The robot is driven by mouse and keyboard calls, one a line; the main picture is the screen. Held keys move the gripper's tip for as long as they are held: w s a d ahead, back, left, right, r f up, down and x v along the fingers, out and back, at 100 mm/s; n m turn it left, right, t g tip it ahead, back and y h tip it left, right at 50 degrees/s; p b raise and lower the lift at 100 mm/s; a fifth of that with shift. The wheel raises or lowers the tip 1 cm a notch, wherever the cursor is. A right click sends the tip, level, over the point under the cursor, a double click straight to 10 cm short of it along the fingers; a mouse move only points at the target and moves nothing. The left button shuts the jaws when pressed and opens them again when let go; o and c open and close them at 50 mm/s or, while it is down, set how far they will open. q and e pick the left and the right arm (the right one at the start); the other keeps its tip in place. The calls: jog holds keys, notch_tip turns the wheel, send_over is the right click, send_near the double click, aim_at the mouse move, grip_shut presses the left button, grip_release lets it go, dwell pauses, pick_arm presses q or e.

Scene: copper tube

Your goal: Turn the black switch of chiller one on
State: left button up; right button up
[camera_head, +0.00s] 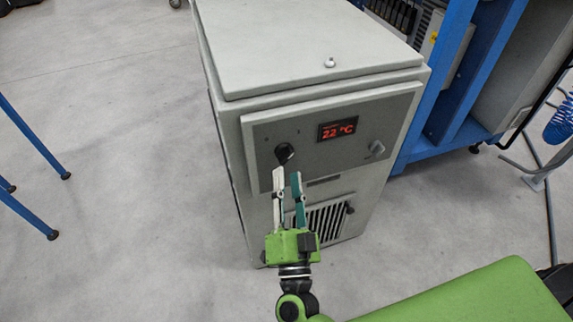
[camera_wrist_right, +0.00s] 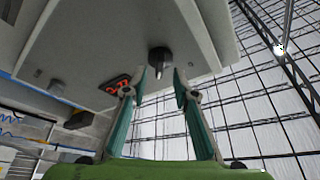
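The chiller (camera_head: 310,50) is a grey-white box with a grey front panel. Its black switch (camera_head: 284,152) is a round knob on the left part of that panel, beside a lit red display (camera_head: 337,129) reading 22 °C. My right gripper (camera_head: 287,178) is just below the switch, its fingers pointing at the panel. In the right wrist view, the switch (camera_wrist_right: 159,62) shows as a dark knob beyond the gap between the open fingertips (camera_wrist_right: 161,87). Nothing is between the fingers, and they appear apart from the switch. My left gripper is out of view.
A small grey knob (camera_head: 376,147) is on the panel's right side, and a vent grille (camera_head: 325,222) is below. A blue frame (camera_head: 440,85) stands close to the chiller's right. Blue legs (camera_head: 32,135) stand at far left. The floor (camera_head: 130,150) left of the chiller is clear.

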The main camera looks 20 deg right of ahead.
aim_at(286, 161)
jog(key=x, duration=0.2)
jog(key=shift+w+r, duration=0.15)
jog(key=shift+w, duration=0.15)
jog(key=shift+w+d+r, duration=0.15)
jog(key=shift+w+d, duration=0.05)
jog(key=shift+w, duration=0.35)
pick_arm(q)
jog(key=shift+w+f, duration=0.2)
pick_arm(e)
grip_shut()
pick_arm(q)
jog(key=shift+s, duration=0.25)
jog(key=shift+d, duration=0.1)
